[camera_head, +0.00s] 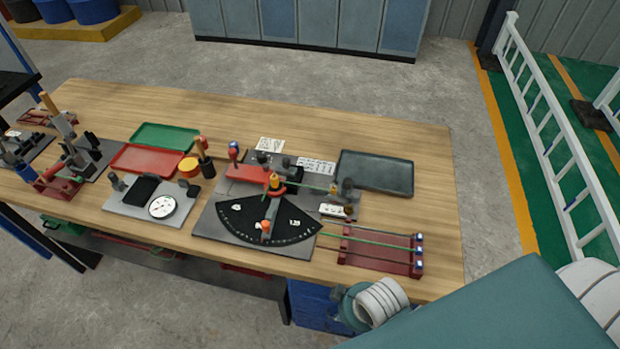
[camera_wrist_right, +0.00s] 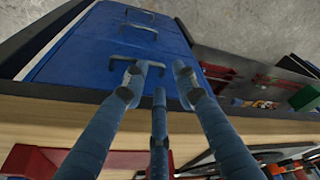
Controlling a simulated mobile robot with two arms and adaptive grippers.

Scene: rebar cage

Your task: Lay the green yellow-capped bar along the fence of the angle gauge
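The angle gauge has a black fan-shaped dial (camera_head: 245,222) on a grey plate, a pointer arm, and a red block (camera_head: 248,174) along its back. A thin green bar (camera_head: 310,186) lies across the gauge's back right, by a yellow-topped post (camera_head: 274,182); I cannot tell whether the yellow is its cap. Another green bar (camera_head: 375,243) lies across the dark red rack (camera_head: 380,264), its caps too small to read. In the right wrist view my right gripper (camera_wrist_right: 150,85) has its fingers apart, with nothing between them, by the table's edge. My left gripper is out of view.
A grey tray (camera_head: 375,172), a green tray (camera_head: 165,136) and a red tray (camera_head: 150,158) stand on the table. A plate with a round dial (camera_head: 162,207) is left of the gauge. A blue box (camera_wrist_right: 100,50) stands below the table's front edge.

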